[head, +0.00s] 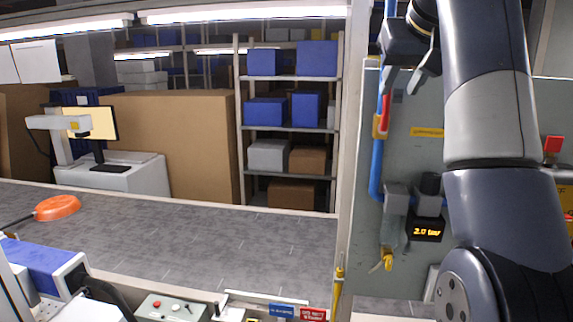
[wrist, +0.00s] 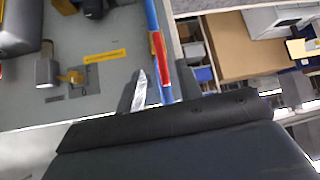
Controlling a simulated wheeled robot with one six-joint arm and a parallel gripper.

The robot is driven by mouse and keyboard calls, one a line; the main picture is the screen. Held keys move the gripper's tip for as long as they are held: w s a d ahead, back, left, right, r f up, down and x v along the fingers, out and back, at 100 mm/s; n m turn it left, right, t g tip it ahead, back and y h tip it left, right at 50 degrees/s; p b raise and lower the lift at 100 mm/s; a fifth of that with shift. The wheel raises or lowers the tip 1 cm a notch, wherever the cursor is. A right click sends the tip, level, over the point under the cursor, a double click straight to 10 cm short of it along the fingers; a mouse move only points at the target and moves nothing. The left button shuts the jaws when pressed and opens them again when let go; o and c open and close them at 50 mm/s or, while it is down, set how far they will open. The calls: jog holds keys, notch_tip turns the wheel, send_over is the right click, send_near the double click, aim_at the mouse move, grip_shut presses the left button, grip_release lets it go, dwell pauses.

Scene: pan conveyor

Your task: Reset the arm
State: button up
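My arm rises along the right side of the head view, and my gripper (head: 408,84) is at its top, pointing down. Its fingers look parted, with nothing seen between them. It is in front of the grey panel, near the blue pipe (head: 376,168). In the wrist view a dark body fills the bottom, and a pale pointed finger-like part shows beside the blue pipe (wrist: 152,18) and its red handle (wrist: 160,55).
An orange pan (head: 57,207) lies on the grey conveyor belt (head: 230,245) at left. A post (head: 346,120) divides the belt from the panel (head: 420,155) with valves and a display (head: 426,231). Shelves (head: 290,130) with boxes stand behind. A control box (head: 172,307) is at the front.

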send_over(384, 127)
jog(key=s, duration=0.1)
jog(key=f, duration=0.1)
jog(key=shift+w+f+p, duration=0.2)
jog(key=shift+w+f, duration=0.2)
jog(key=shift+f, duration=0.25)
jog(key=shift+w+f+p, duration=0.2)
jog(key=shift+w+f, duration=0.15)
jog(key=shift+f, duration=0.25)
jog(key=shift+d, duration=0.1)
